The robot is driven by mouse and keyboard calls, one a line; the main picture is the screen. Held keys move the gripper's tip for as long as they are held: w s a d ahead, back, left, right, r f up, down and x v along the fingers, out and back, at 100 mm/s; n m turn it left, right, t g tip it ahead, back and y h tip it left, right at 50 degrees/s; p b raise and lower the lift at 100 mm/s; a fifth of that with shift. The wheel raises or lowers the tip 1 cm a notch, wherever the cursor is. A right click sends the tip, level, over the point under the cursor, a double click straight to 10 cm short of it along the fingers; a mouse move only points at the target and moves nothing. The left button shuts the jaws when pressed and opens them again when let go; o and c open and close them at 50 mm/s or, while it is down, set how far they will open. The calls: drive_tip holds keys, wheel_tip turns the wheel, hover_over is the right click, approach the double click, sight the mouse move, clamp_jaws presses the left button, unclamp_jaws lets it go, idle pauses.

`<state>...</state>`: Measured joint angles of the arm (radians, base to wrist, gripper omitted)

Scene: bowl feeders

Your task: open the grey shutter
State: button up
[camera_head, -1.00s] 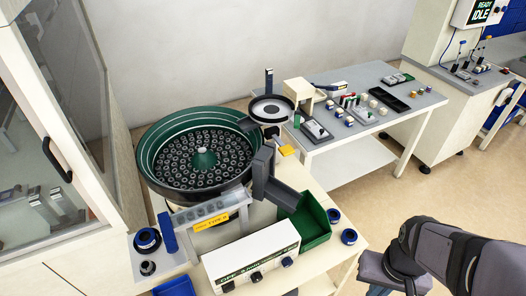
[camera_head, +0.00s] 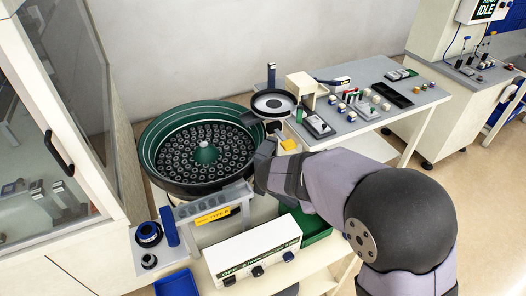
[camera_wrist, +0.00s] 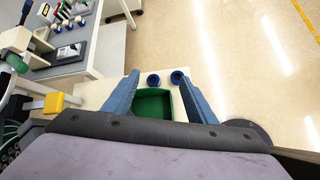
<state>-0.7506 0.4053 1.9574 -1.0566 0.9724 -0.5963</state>
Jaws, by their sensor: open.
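I cannot pick out the grey shutter with certainty. A grey slotted rail (camera_head: 212,203) with a yellow label stands in front of the green bowl feeder (camera_head: 150,150). The dark grey chute beside the bowl is largely behind or beside my arm, and its outline merges with it. My gripper (camera_wrist: 159,73) is open in the wrist view, its two blue-grey fingers apart with nothing held. Beyond and between them show a green tray (camera_wrist: 153,92) and blue round parts. In the head view my arm reaches left over the green tray (camera_head: 316,232), and the fingertips cannot be made out.
A white control box (camera_head: 252,252) with knobs stands in front of the rail. A yellow block (camera_head: 289,145) is close behind my wrist. A smaller bowl (camera_head: 272,103) and a bench with loose parts lie behind. A glazed cabinet (camera_head: 50,130) bounds the left side.

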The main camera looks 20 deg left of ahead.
drive_tip(key=w+a+r+n+t+y, duration=0.1)
drive_tip(key=a+n+t, duration=0.15)
drive_tip(key=a, duration=0.35)
drive_tip(key=w+a+r+n+t+y, duration=0.1)
drive_tip(key=a+r+n, duration=0.1)
drive_tip(key=a+n, duration=0.35)
drive_tip(key=n+t+y, duration=0.1)
drive_tip(key=n+t, duration=0.1)
drive_tip(key=t, duration=0.1)
approach(262, 151)
drive_tip(key=shift+g, duration=0.25)
drive_tip(key=w+d, duration=0.3)
drive_tip(key=shift+w+d+r, duration=0.2)
drive_tip(key=shift+w+d, duration=0.05)
drive_tip(key=shift+w, duration=0.05)
drive_tip(key=shift+n+y, duration=0.5)
drive_tip(key=shift+y, duration=0.2)
drive_tip(key=shift+w+a+f+p, duration=0.2)
drive_tip(key=shift+w+f+p, duration=0.2)
drive_tip(key=shift+w+f, duration=0.4)
drive_tip(key=shift+w+a+f+p, duration=0.3)
drive_tip(key=shift+w+f, duration=0.2)
drive_tip(key=shift+w, duration=0.6)
drive_tip(key=shift+w+a+f+p, duration=0.15)
drive_tip(key=shift+w+f+p, duration=0.4)
drive_tip(key=shift+w, duration=0.4)
